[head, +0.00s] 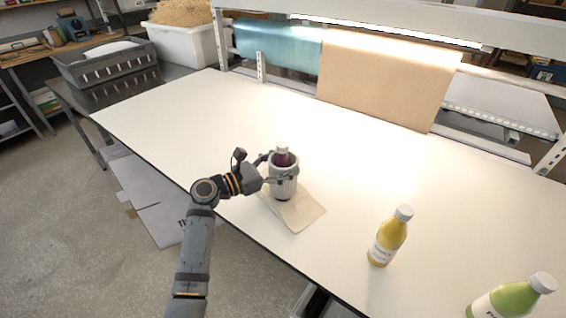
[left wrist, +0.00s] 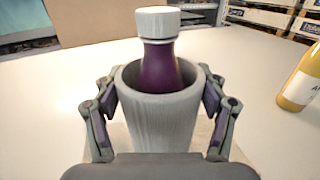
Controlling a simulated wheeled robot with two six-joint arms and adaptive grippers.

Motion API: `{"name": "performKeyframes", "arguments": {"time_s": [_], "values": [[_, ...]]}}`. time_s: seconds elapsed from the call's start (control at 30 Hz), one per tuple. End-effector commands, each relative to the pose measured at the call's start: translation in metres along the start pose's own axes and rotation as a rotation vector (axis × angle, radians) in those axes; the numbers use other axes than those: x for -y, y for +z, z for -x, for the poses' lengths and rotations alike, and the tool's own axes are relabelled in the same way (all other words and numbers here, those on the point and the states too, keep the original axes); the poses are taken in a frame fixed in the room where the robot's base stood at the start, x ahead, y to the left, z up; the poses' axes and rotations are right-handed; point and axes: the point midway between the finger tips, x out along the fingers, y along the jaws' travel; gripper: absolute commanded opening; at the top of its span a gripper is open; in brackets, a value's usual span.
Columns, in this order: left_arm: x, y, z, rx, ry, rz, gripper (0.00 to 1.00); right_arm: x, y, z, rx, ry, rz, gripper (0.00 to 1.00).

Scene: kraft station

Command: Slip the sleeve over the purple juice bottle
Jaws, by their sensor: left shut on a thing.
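The purple juice bottle (head: 282,156) stands upright with its white cap and purple neck showing above the sleeve. The sleeve (head: 284,185) is a grey-white open cylinder around the bottle's lower part. In the left wrist view the bottle (left wrist: 160,66) rises out of the sleeve (left wrist: 160,125), with a gap between them at the rim. My left gripper (head: 280,178) is shut on the sleeve, one finger on each side of it. The bottle's base and the sleeve's bottom contact are hidden. My right gripper does not show.
A beige cloth (head: 304,212) lies under and in front of the sleeve on the white table (head: 200,115). A yellow bottle (head: 387,243) and a green bottle (head: 505,302) stand to the right. The table's left part is clear. Paper rolls hang at the back.

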Motion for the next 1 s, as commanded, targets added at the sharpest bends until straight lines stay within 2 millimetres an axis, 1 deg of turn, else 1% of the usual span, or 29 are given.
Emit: {"name": "performKeyframes", "arguments": {"time_s": [0.07,0.1,0.27,0.57,0.67,0.77,0.87,1.0], "values": [[0.0,0.0,0.0,0.0,0.0,0.0,0.62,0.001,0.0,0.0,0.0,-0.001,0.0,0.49],[0.0,0.0,0.0,0.0,0.0,0.0,0.76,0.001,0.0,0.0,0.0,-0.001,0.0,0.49],[0.0,0.0,0.0,0.0,0.0,0.0,0.98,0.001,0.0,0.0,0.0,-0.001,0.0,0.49],[0.0,0.0,0.0,0.0,0.0,0.0,0.99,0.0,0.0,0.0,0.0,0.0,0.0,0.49],[0.0,0.0,0.003,-0.001,0.001,-0.001,0.99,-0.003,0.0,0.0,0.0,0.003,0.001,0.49],[-0.001,-0.001,0.016,-0.002,0.002,-0.002,0.99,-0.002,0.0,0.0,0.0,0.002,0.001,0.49],[-0.001,-0.002,0.039,-0.006,0.002,-0.004,0.99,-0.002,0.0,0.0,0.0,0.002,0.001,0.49],[-0.001,-0.002,0.075,-0.008,0.001,-0.004,0.99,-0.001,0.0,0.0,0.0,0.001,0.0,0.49]]}}
